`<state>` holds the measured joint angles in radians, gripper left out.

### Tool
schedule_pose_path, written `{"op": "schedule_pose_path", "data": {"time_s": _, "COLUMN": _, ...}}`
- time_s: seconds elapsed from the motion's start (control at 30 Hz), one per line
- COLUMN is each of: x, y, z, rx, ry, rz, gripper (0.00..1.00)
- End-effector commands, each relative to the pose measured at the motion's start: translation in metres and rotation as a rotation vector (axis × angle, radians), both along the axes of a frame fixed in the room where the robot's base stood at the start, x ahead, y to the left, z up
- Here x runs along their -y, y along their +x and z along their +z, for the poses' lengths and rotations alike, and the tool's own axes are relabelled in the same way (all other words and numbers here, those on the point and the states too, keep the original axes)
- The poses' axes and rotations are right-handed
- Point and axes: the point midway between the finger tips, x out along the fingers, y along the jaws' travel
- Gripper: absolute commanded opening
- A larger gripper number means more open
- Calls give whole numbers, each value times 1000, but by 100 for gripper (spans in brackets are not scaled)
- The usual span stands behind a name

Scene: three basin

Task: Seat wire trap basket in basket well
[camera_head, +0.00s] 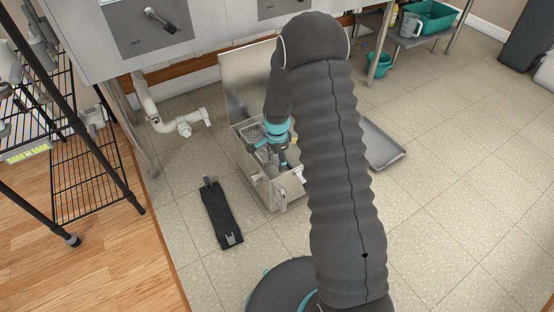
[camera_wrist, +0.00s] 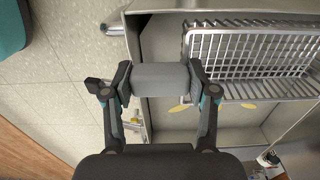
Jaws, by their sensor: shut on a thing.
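The wire trap basket (camera_wrist: 255,62) is a shiny wire mesh tray at the upper right of the wrist view, over the open steel box (camera_wrist: 150,22). In the head view the basket (camera_head: 254,132) shows at the box's back left, beside my gripper (camera_head: 279,140). In the wrist view my gripper (camera_wrist: 160,80) is shut on a smooth grey bar (camera_wrist: 163,78), left of the basket's wires. I cannot tell whether the bar joins the basket. The basket well is not clearly distinguishable, and whether the basket rests in it cannot be told.
The steel box (camera_head: 272,193) stands on the tiled floor with its lid (camera_head: 245,78) upright behind. A black strip (camera_head: 220,215) lies to its left and a flat metal tray (camera_head: 381,146) to its right. White pipework (camera_head: 165,120) is at the back left.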

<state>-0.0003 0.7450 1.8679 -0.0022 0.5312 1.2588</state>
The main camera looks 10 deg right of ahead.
Motion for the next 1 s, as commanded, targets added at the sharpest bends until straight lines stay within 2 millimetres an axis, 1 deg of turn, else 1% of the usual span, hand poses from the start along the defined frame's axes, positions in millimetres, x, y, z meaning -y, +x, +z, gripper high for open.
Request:
{"op": "schedule_pose_path", "data": {"time_s": 0.63, "x": 0, "y": 0, "z": -20, "rx": 1, "ry": 0, "rz": 0, "gripper": 8}}
{"op": "schedule_pose_path", "data": {"time_s": 1.0, "x": 0, "y": 0, "z": -20, "rx": 1, "ry": 0, "rz": 0, "gripper": 8}}
